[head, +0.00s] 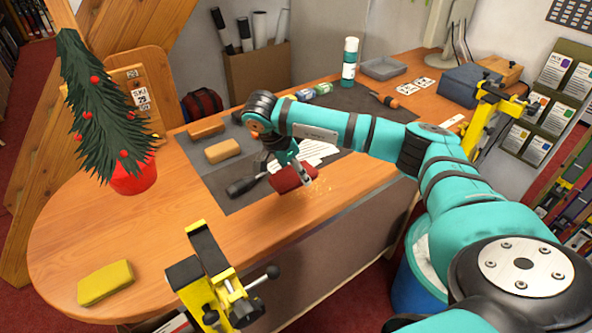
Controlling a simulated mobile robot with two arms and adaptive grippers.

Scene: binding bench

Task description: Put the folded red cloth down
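The folded red cloth (286,182) is a small dark red bundle near the front edge of the dark mat on the wooden bench. My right arm reaches in from the right, and my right gripper (300,173) points down with its fingers at the cloth. The gripper looks shut on the cloth, and its far finger is partly hidden. I cannot tell whether the cloth touches the bench or hangs just above it. My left gripper is not in view.
The dark mat (205,172) carries brown blocks (222,151), a dark-handled tool (245,185) and white paper strips. A small potted tree (133,175), a yellow cloth (105,283) and a yellow clamp (210,270) stand left and front. Bare wood (180,225) lies between them.

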